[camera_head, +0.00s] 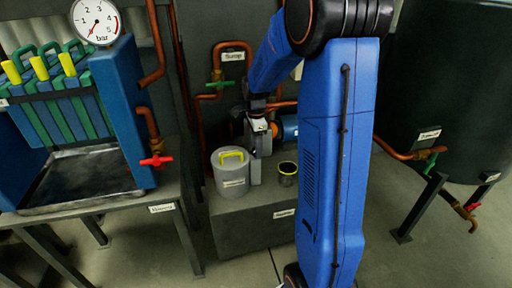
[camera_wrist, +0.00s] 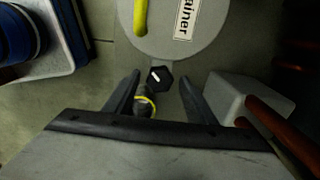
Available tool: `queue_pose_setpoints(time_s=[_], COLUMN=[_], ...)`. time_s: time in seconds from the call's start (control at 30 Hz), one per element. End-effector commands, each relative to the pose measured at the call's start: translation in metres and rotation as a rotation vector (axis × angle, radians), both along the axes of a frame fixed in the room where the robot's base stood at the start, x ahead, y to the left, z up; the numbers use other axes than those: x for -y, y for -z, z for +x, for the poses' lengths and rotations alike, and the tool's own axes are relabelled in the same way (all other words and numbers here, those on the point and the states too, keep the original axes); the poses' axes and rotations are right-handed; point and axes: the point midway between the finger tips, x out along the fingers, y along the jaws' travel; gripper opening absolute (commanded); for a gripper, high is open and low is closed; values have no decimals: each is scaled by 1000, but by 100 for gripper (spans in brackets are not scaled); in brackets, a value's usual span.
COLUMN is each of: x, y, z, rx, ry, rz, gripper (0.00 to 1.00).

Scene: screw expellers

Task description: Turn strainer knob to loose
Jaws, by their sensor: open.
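The strainer (camera_head: 230,181) is a grey cylinder with a yellow handle on its lid, standing on a grey block in the head view. Its lid (camera_wrist: 213,38) with a label ending in "ainer" fills the top of the wrist view. A small black hexagonal knob (camera_wrist: 166,83) with a white mark lies just below the lid's edge in the wrist view. My gripper (camera_wrist: 160,78) is open, with one dark finger on each side of the knob; I cannot tell whether either touches it. A dark part with a yellow ring (camera_wrist: 147,101) shows between the fingers. In the head view my arm partly hides this area.
A dark cup with a yellow rim (camera_head: 288,170) stands right of the strainer. A blue motor (camera_head: 290,129) and copper pipes (camera_head: 232,45) are behind. A filter press bench (camera_head: 162,208) stands left; a dark tank (camera_head: 445,80) stands right.

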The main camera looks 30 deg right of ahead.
Motion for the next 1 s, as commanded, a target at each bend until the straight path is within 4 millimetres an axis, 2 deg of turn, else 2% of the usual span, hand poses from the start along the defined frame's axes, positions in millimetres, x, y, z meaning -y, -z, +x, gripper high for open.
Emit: queue_pose_setpoints(time_s=[0.03,0.2,0.57,1.0], x=[0,0,0,0], y=[0,0,0,-1], z=[0,0,0,0], rx=[0,0,0,0], ry=[0,0,-49,-354], rz=[0,0,0,0], gripper=[48,9,9,9])
